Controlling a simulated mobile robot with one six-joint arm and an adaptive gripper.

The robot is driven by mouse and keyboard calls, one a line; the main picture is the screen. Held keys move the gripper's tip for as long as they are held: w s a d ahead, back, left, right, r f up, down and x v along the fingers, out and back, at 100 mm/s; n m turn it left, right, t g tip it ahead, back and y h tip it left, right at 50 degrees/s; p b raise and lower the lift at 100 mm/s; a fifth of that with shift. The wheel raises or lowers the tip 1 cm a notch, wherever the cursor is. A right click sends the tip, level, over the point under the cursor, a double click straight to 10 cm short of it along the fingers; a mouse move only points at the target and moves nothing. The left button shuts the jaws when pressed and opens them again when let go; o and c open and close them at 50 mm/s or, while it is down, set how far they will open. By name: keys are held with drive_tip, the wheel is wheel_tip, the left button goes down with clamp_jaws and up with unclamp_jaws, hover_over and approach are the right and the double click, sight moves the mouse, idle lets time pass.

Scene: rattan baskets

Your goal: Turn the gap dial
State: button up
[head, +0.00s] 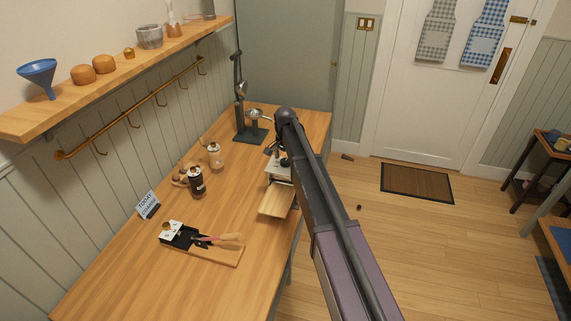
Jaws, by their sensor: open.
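A small white-topped, wood-bodied unit (279,172) stands near the right edge of the wooden table (240,220). A pale wooden drawer or tray (276,203) sticks out from its front. My dark arm crosses in front of its right side. My gripper (274,151) seems to be the small dark shape at the top of this unit. It is open, but mostly hidden by the arm, and I cannot tell whether it touches anything. I cannot make out a gap dial; it may be hidden behind the arm or too small to see.
A lever machine (240,100) stands at the table's far end. Jars (197,183), a small sign (148,205) and a wooden board (225,252) with tools stand left. A shelf (120,80) overhangs the left. The table's front is clear. A mat (416,184) lies by the door.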

drive_tip(key=shift+f, duration=0.1)
drive_tip(key=shift+c, duration=0.2)
drive_tip(key=c, duration=1.1)
drive_tip(key=shift+n, duration=0.4)
drive_tip(key=n, duration=0.3)
drive_tip(key=shift+s+d+n, duration=0.1)
drive_tip(key=shift+n, duration=1.9)
